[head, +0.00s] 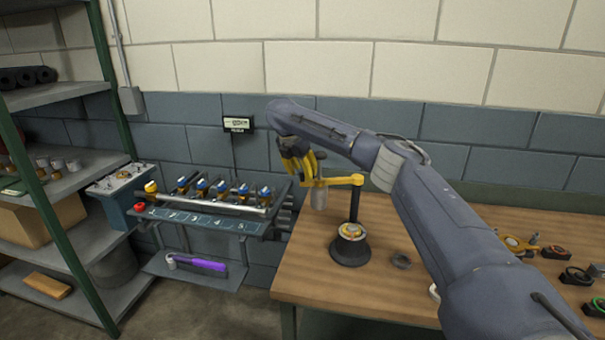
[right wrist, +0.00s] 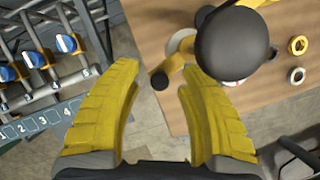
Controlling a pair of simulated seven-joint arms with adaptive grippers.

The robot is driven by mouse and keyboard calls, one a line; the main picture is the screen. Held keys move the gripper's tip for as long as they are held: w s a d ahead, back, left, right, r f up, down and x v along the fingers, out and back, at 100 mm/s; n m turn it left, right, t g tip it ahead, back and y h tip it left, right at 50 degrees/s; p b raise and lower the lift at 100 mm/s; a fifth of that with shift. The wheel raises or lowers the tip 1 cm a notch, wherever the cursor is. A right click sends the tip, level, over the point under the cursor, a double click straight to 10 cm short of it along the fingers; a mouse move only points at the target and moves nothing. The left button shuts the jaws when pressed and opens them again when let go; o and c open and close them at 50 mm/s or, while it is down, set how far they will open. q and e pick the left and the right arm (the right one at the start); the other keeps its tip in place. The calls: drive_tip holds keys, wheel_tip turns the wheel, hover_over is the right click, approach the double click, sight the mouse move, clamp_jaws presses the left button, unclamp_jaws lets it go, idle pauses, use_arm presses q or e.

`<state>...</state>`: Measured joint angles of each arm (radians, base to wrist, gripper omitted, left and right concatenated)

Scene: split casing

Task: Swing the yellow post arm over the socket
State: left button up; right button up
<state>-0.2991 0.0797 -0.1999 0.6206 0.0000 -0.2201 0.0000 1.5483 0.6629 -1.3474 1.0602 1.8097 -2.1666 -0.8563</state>
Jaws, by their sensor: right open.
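The yellow post arm (head: 343,180) sits on top of a thin black post (head: 354,206) at the left part of the bench. A grey cylinder (head: 319,198) hangs at its left end. A black flared socket (head: 349,249) with an orange and pale ring on top stands on the bench, in front of the post. My right gripper (head: 302,165) is at the left end of the yellow arm; contact cannot be told. In the right wrist view its yellow fingers (right wrist: 158,68) are spread, with a yellow piece just beyond the tips, partly hidden by a dark round part (right wrist: 235,45). My left gripper is not in view.
Several rings and small parts (head: 560,255) lie at the bench's right. A rack with blue-topped valves (head: 205,205) and a shelf with a purple tool (head: 203,264) stand left. The front bench top (head: 325,285) is clear.

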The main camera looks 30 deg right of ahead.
drive_tip(key=shift+d+f, duration=0.1)
drive_tip(key=shift+f, duration=0.1)
clamp_jaws()
idle(0.4)
